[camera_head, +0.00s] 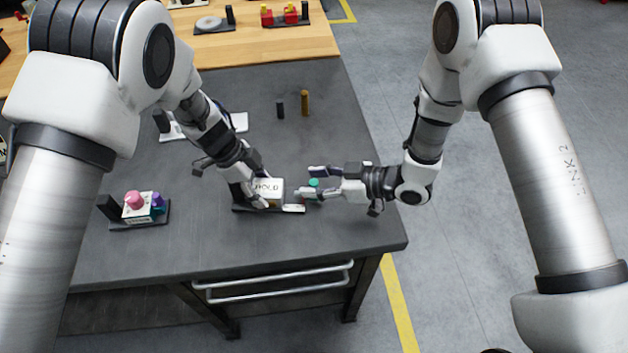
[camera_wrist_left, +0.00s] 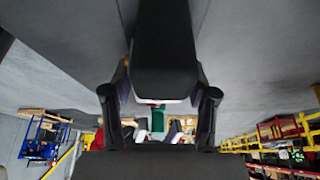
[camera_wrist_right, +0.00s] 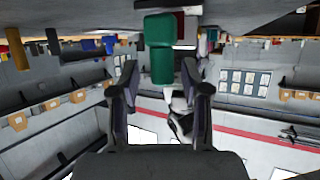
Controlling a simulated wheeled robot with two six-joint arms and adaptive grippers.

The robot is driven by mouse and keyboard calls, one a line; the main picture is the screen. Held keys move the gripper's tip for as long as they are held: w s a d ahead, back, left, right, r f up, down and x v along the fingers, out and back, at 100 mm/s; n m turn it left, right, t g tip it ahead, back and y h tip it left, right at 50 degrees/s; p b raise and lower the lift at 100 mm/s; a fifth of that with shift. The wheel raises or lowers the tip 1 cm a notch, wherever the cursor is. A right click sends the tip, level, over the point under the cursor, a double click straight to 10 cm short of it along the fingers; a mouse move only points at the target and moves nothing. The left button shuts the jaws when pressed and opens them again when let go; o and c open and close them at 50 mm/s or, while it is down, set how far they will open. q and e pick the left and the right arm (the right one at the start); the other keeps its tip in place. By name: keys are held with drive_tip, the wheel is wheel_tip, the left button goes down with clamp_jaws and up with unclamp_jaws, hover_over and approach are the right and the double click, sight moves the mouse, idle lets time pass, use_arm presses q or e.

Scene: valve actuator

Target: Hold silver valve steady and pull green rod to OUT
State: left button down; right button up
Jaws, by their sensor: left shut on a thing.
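The silver valve (camera_head: 269,187) is a pale block marked HOLD on a dark base near the front of the grey table. My left gripper (camera_head: 262,195) is at its left side, shut on it and covering part of it. The green rod (camera_head: 314,183) shows as a small green piece to the right of the block. My right gripper (camera_head: 309,182) comes from the right with its fingers apart, around or just short of the green rod. In the right wrist view the green rod (camera_wrist_right: 161,50) stands between the lines of the open fingers. It also shows small in the left wrist view (camera_wrist_left: 158,121).
A block with pink and purple knobs (camera_head: 138,207) stands at the left on its own base. A black post (camera_head: 280,109) and a brown post (camera_head: 305,103) stand behind. A wooden table (camera_head: 270,45) is farther back. The grey table (camera_head: 350,225) is clear in front.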

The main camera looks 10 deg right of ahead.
use_arm(q)
drive_tip(key=shift+f, duration=0.1)
drive_tip(key=shift+d, duration=0.1)
use_arm(e)
drive_tip(key=v, duration=1.2)
drive_tip(key=shift+r, duration=0.15)
use_arm(q)
drive_tip(key=shift+c, duration=1.2)
unclamp_jaws()
drive_tip(key=shift+w, duration=0.1)
use_arm(e)
drive_tip(key=shift+w, duration=0.1)
